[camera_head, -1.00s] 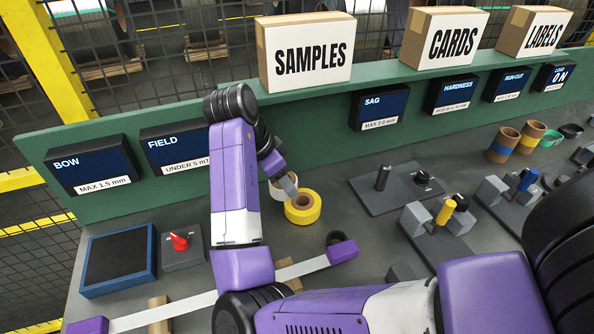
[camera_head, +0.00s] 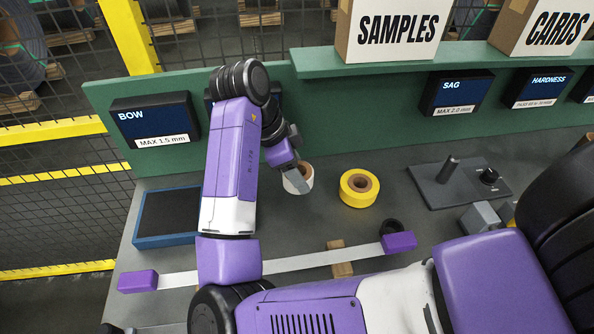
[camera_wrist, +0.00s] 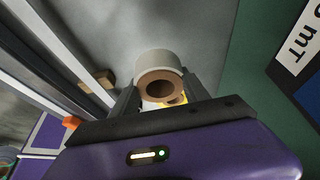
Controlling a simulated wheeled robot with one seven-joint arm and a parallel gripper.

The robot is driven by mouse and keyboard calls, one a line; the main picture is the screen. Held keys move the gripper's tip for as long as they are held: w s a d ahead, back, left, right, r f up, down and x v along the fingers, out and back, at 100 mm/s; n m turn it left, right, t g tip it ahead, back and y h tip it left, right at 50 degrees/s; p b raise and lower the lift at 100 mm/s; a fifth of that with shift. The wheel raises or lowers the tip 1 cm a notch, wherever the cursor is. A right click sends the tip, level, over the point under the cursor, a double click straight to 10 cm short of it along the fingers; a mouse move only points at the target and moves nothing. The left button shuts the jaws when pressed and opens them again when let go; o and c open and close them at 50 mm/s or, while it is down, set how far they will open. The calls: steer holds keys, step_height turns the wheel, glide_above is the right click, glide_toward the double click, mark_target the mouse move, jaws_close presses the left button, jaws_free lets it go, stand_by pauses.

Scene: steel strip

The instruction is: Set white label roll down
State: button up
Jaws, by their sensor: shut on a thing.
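The white label roll (camera_head: 306,174), with a brown core, is between the fingers of my gripper (camera_head: 297,183) in the head view. In the wrist view the roll (camera_wrist: 158,57) sits between the two fingertips of my gripper (camera_wrist: 160,95), its core opening facing the camera. My gripper is shut on it. One finger covers part of the roll in the head view. The roll is over or on the grey bench (camera_head: 325,222); I cannot tell whether its underside touches.
A yellow roll (camera_head: 350,195) stands close to the right of the white roll, with a gap. A steel strip (camera_head: 300,262) with purple ends lies in front. A blue-edged dark pad (camera_head: 168,240) is at left. The green back panel (camera_head: 345,105) rises behind.

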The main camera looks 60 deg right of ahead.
mark_target(286, 186)
steer(key=shift+f+b, duration=3.15)
steer(key=shift+f, duration=0.85)
steer(key=shift+f, duration=0.35)
steer(key=o, duration=1.5)
steer(key=shift+o, duration=0.2)
steer(key=shift+v, duration=3.95)
steer(key=shift+s, duration=0.15)
